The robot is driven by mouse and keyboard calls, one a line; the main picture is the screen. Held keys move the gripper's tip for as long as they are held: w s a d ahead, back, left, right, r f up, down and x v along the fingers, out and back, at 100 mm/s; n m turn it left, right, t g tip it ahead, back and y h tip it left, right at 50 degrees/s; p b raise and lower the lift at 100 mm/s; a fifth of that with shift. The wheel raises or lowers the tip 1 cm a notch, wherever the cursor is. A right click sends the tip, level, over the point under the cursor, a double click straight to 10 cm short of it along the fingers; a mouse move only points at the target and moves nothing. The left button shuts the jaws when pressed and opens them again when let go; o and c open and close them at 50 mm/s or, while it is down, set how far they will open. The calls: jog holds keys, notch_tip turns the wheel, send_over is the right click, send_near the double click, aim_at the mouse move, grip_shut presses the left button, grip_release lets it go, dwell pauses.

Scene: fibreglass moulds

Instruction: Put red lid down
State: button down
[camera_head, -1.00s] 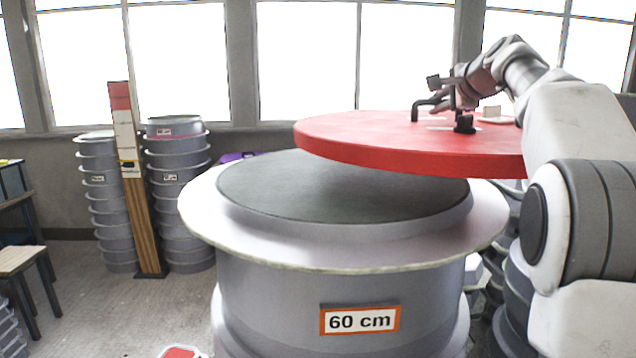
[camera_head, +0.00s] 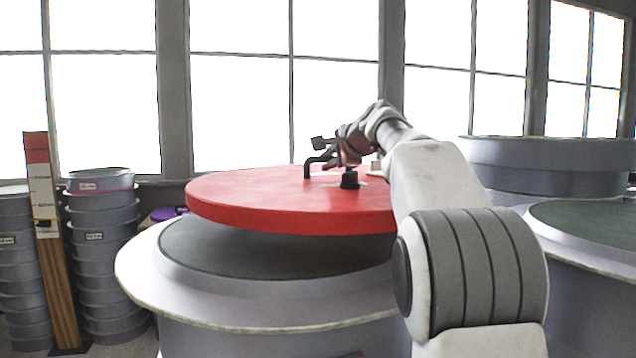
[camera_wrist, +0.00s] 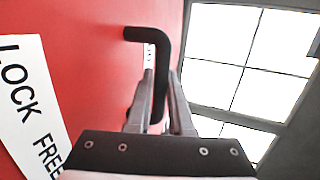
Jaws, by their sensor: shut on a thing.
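The red lid (camera_head: 270,203) is a large round disc held level above the grey mould (camera_head: 135,268), apart from its dark green top (camera_head: 215,255). A gap shows between them at the left. My gripper (camera_head: 338,160) is above the lid and shut on its black handle (camera_head: 307,168). In the wrist view my gripper (camera_wrist: 160,95) has its fingers around the bent black handle (camera_wrist: 150,34). The red lid (camera_wrist: 95,60) fills the left of that view with a white label (camera_wrist: 30,110) reading "LOCK FREE". My arm hides the lid's right edge.
Stacked grey moulds (camera_head: 105,250) and a wooden post with a red top (camera_head: 50,230) stand at the left. Another wide mould with a green top (camera_head: 590,225) stands at the right, with a tall grey one (camera_head: 540,165) behind it. Windows line the back.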

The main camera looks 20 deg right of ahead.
aim_at(291, 180)
jog(key=a+f, duration=0.1)
jog(key=a, duration=0.2)
jog(key=a+f, duration=0.2)
jog(key=a, duration=0.1)
jog(key=a+f, duration=0.1)
jog(key=a, duration=0.2)
jog(key=shift+w+a+f+p, duration=0.1)
jog(key=shift+w+f+p, duration=0.1)
jog(key=shift+f+p, duration=0.15)
jog(key=shift+f+b, duration=0.45)
jog(key=shift+f, duration=1.75)
jog(key=c, duration=0.8)
grip_release()
jog(key=shift+f, duration=0.2)
jog(key=b+v, duration=0.2)
jog(key=v, duration=1)
jog(key=shift+s, duration=0.15)
